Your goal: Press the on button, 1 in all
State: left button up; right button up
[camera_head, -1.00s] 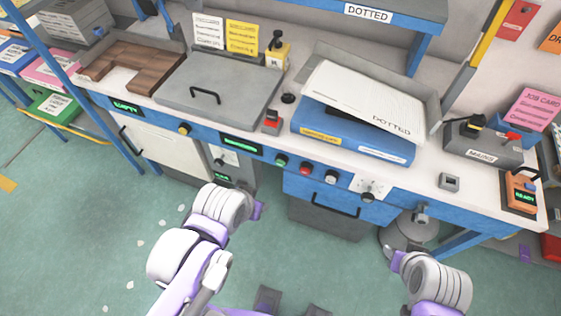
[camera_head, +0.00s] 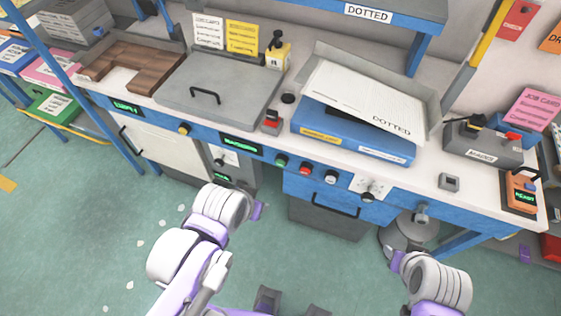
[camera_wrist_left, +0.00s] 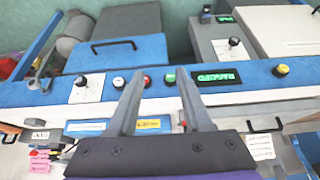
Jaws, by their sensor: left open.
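A row of round buttons sits on the blue front panel (camera_head: 222,131) of the bench: green (camera_head: 281,160), red (camera_head: 305,168) and white (camera_head: 331,176). Their lettering is too small to read, so I cannot tell which is marked on. In the left wrist view the row appears upside down, with the green button (camera_wrist_left: 170,77), red button (camera_wrist_left: 146,80) and white button (camera_wrist_left: 118,82). My left gripper (camera_wrist_left: 160,84) is open and empty, its two fingers spread across the view of the red and green buttons. Contact is not visible. My right gripper's fingers are not visible.
A lit green display (camera_head: 241,145) and a yellow button (camera_head: 184,129) are left of the row; a dial (camera_head: 368,188) is right. A small red switch (camera_head: 272,120), a blue binder (camera_head: 340,136) and a mains box (camera_head: 484,148) stand on the bench.

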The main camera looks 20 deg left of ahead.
pick_arm(q)
grip_shut()
dwell(1.6)
